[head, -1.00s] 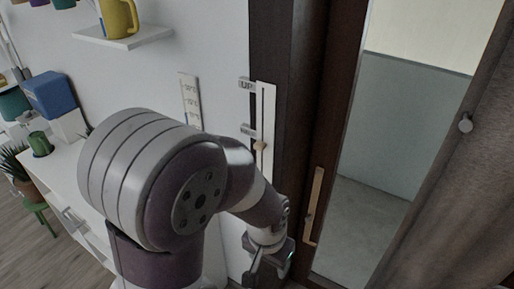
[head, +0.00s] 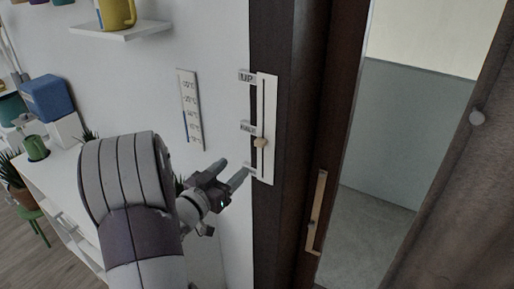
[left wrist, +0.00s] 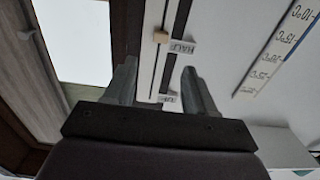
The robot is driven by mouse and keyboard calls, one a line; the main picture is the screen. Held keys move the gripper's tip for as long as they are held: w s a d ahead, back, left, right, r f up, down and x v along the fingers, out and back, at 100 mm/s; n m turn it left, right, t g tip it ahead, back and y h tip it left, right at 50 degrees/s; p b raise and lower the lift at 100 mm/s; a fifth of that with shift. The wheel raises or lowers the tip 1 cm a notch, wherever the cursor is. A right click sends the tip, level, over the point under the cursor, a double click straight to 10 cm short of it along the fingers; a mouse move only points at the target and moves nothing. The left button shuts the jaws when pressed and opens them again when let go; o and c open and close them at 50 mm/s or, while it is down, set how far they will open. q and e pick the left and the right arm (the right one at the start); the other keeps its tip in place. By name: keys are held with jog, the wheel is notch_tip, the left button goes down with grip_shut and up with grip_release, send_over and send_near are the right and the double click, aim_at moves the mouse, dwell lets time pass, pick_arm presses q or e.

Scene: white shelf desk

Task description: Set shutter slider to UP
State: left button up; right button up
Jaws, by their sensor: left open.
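The UP label (head: 246,77) is at the top. In the left wrist view the knob (left wrist: 160,37) shows beside the HALF label (left wrist: 182,46). My left gripper (head: 232,170) is open and empty, left of and below the knob, apart from it. My right gripper is not in view.
A thermometer strip (head: 190,108) hangs on the wall left of the slider. A door with a wooden handle (head: 316,212) is on the right. A white cabinet with a blue box (head: 48,97) stands at left.

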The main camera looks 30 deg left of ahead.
aim_at(258, 145)
pick_arm(q)
jog(key=w+p, duration=0.3)
jog(key=w, duration=0.9)
jog(key=shift+w, duration=0.25)
